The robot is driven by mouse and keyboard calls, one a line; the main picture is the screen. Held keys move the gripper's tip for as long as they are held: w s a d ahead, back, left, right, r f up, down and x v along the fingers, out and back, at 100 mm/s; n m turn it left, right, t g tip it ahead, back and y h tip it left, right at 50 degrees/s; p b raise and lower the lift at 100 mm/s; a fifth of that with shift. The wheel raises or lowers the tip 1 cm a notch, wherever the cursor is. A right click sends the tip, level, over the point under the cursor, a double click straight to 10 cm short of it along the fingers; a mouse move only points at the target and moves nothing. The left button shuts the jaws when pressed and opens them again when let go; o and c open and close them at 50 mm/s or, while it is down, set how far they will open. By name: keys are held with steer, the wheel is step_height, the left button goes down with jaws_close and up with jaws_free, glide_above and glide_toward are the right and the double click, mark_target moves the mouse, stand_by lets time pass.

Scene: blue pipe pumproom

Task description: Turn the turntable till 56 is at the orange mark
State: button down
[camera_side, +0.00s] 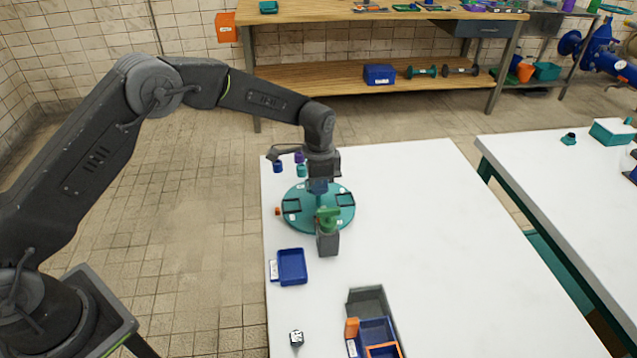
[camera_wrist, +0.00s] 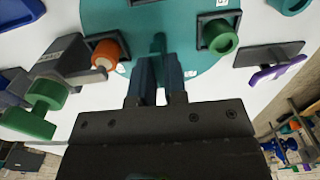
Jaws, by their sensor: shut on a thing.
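The turntable (camera_side: 300,221) is a round teal disc on the white table, with dark square frames on it. It also fills the top of the wrist view (camera_wrist: 110,18). My gripper (camera_side: 318,184) is over its far part, fingers pointing down. In the wrist view my gripper's fingers (camera_wrist: 157,72) are shut on a teal handle (camera_wrist: 158,43) that stands up from the disc. Small white labels sit near the disc's rim, but 56 cannot be read. A small orange piece (camera_side: 277,211) is at the disc's left edge; I cannot tell if it is the orange mark.
A grey block with a green top (camera_side: 327,241) stands close at the disc's near edge. A blue tray (camera_side: 291,267) and a grey and blue bin (camera_side: 370,302) lie nearer. Small purple and blue pieces are behind the disc. The table's right side is clear.

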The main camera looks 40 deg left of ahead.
steer(key=shift+n, duration=2.3)
steer(key=shift+r+n, duration=0.1)
steer(key=shift+n, duration=4.5)
steer(key=shift+w+n, duration=0.1)
steer(key=shift+n, duration=2)
steer(key=c, duration=1.2)
jaws_free()
steer(key=shift+o, duration=0.2)
